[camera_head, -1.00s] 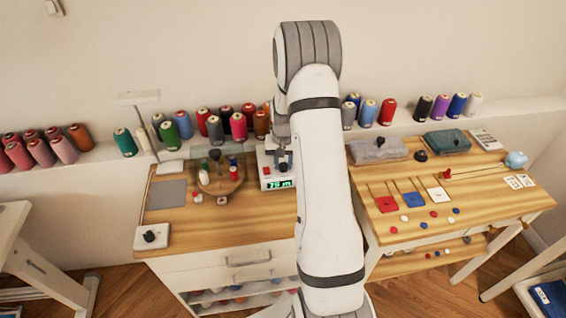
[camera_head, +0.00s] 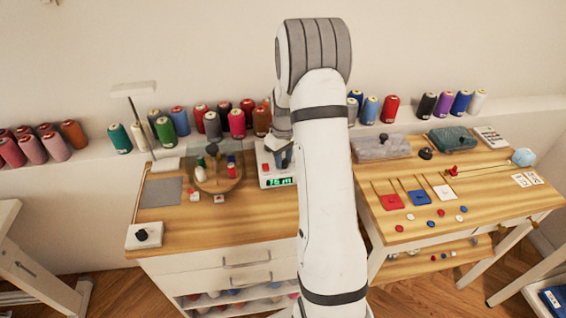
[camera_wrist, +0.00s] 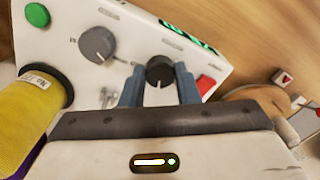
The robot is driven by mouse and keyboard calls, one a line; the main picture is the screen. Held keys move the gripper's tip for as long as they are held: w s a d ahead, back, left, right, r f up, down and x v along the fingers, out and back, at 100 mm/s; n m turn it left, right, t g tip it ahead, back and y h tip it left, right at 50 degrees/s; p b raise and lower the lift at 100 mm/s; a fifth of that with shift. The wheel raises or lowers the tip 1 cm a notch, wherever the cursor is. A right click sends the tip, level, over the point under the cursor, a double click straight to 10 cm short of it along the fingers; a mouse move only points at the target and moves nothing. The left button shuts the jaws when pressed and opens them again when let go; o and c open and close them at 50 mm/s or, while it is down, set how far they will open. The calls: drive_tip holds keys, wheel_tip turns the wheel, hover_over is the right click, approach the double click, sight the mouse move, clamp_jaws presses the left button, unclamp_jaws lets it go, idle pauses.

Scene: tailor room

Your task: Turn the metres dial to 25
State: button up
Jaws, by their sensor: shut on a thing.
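A white winding machine (camera_head: 265,170) stands at the back of the left desk with a lit green display (camera_head: 281,182). The display seems to read 15 m, but it is small. In the wrist view its panel (camera_wrist: 125,50) carries a black knob (camera_wrist: 160,70) with a pale pointer mark, and a larger grey dial (camera_wrist: 97,44). The labels are too small to read. My gripper (camera_wrist: 160,78) is shut on the black knob, one blue-grey finger on each side. In the head view my gripper (camera_head: 284,155) is at the machine, partly hidden by my arm.
A red button (camera_wrist: 205,85) is close beside the right finger, and a green button (camera_wrist: 38,14) is at the panel's far left. A yellow spool (camera_wrist: 35,105) stands close on the left. A round wooden stand (camera_head: 232,182) is left of the machine.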

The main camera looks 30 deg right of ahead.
sight(284, 161)
drive_tip(key=n+b, duration=0.2)
drive_tip(key=n, duration=0.3)
drive_tip(key=shift+w+d+n+b, duration=0.1)
drive_tip(key=shift+n+b, duration=0.4)
drive_tip(key=shift+n, duration=1.5)
drive_tip(key=shift+r, duration=0.1)
drive_tip(key=o, duration=1)
drive_tip(key=shift+c, duration=0.2)
wheel_tip(284, 161, up, 8)
drive_tip(key=shift+f+b, duration=0.15)
drive_tip(key=shift+b, duration=0.15)
